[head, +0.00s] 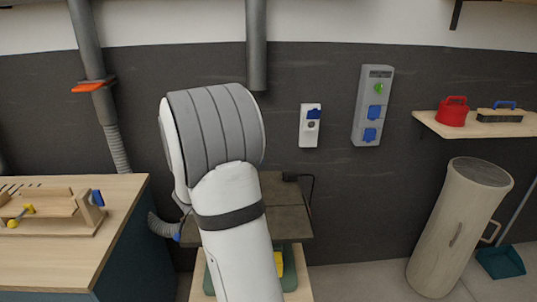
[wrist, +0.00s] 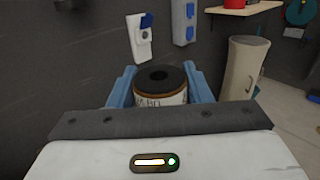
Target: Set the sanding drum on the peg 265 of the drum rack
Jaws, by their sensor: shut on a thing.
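The sanding drum (wrist: 172,98) is in the wrist view, between the two blue fingers of my gripper (wrist: 161,82). It is upright, with a dark top, a round centre hole, a brown band and a pale label with partly hidden dark print. My gripper is shut on it, one finger on each side. The drum's lower part is hidden behind my gripper's body. In the head view my arm hides the gripper and drum. I cannot make out the drum rack or peg 265 in either view.
A wooden bench (head: 75,252) with a wooden jig (head: 52,211) is at left. Behind my arm is a dark-topped machine table (head: 290,222). A tall pale bin (head: 458,225), a wall shelf (head: 482,127) and a teal dustpan (head: 500,262) are at right. Wall sockets (head: 372,105) hang behind.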

